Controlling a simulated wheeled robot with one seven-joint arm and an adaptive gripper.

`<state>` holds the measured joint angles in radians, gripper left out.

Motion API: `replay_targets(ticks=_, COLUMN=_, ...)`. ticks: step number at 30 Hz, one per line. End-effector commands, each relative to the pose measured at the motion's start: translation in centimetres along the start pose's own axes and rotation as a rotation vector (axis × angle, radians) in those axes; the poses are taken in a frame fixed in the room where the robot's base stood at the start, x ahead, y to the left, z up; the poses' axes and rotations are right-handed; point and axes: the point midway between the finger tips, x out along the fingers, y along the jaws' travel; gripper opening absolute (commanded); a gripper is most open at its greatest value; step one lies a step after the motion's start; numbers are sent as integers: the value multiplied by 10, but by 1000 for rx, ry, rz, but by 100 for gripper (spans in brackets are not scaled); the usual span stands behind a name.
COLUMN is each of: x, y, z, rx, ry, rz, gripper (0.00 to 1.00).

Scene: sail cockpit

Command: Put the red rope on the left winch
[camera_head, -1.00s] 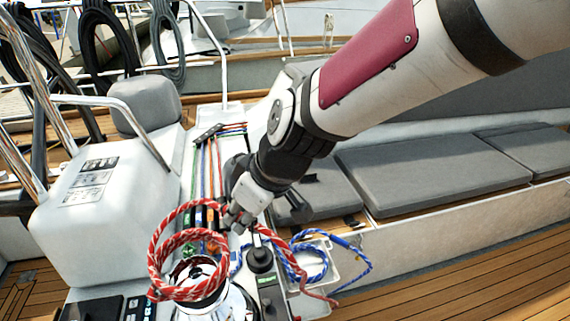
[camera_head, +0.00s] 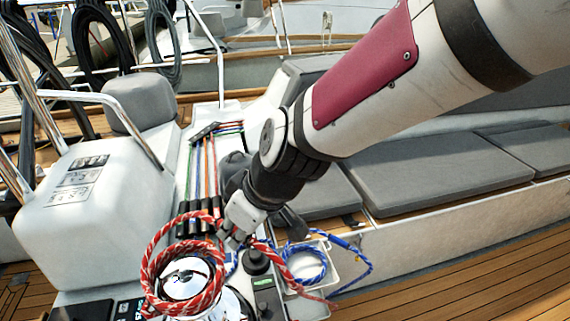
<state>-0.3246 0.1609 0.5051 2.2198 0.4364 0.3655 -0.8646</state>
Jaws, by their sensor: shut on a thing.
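The red and white rope (camera_head: 152,262) hangs in large loops at the lower left of the head view. My gripper (camera_head: 231,238) is shut on the rope at the right side of these loops, and its fingertips are partly hidden. The silver winch (camera_head: 184,283) is below and inside the loops as seen from here, and its shiny top shows through them. I cannot tell whether the loops touch the winch or hang above it. The rope's other end runs right of my gripper, down toward a white tray.
A blue rope (camera_head: 305,262) lies coiled in and over the white tray (camera_head: 318,301). A black winch control post (camera_head: 257,264) stands just right of the winch. Black clutches (camera_head: 190,226) with coloured lines are behind. A white console (camera_head: 95,200) stands at left, grey cushions (camera_head: 435,172) at right.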

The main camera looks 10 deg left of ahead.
Motion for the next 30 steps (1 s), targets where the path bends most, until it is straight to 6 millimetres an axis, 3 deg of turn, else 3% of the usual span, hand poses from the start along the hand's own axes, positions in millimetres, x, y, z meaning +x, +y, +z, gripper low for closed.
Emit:
replay_targets(ticks=5, x=10, y=1, z=5, rx=0, ry=1, rz=0, gripper=0)
replay_targets(ticks=17, x=12, y=0, z=6, rx=0, ry=1, rz=0, gripper=0)
replay_targets(ticks=30, x=38, y=1, z=20, rx=1, ry=1, rz=1, gripper=0)
